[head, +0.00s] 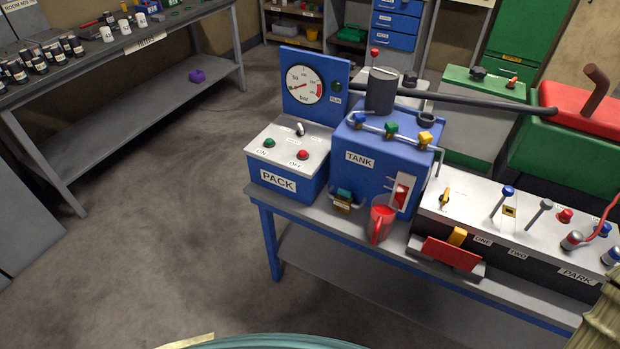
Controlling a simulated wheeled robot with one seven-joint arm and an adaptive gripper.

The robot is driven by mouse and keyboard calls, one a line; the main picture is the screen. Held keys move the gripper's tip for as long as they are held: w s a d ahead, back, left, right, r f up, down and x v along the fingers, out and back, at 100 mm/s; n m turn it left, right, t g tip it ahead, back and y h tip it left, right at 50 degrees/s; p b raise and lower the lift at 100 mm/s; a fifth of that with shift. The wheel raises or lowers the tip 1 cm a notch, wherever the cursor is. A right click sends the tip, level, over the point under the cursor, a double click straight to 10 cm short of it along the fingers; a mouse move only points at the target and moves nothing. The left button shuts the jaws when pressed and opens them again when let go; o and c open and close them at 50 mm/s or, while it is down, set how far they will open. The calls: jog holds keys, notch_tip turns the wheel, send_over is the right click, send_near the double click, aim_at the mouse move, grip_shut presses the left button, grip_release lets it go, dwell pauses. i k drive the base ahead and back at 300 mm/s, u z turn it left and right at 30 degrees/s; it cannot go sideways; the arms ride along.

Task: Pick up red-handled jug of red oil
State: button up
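The jug of red oil (383,214) stands upright on the blue-framed bench, near its front edge. It is a clear cup with red liquid in it, and its red handle (377,230) faces the front of the bench. The jug stands just in front of the blue box labelled TANK (375,160), below a red and white gauge on that box. Nothing holds the jug. My gripper is not in view.
The blue PACK box (287,185) stands left of the jug, with a brass-and-teal valve (343,198) between. A red plate with a yellow handle (452,252) and the PARK lever panel (520,220) are right. Open floor (170,220) lies left of the bench.

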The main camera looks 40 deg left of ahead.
aim_at(384, 211)
jog(key=u, duration=0.1)
jog(key=i, duration=0.75)
jog(key=z, duration=0.6)
jog(key=k, duration=1.05)
jog(key=u, duration=0.8)
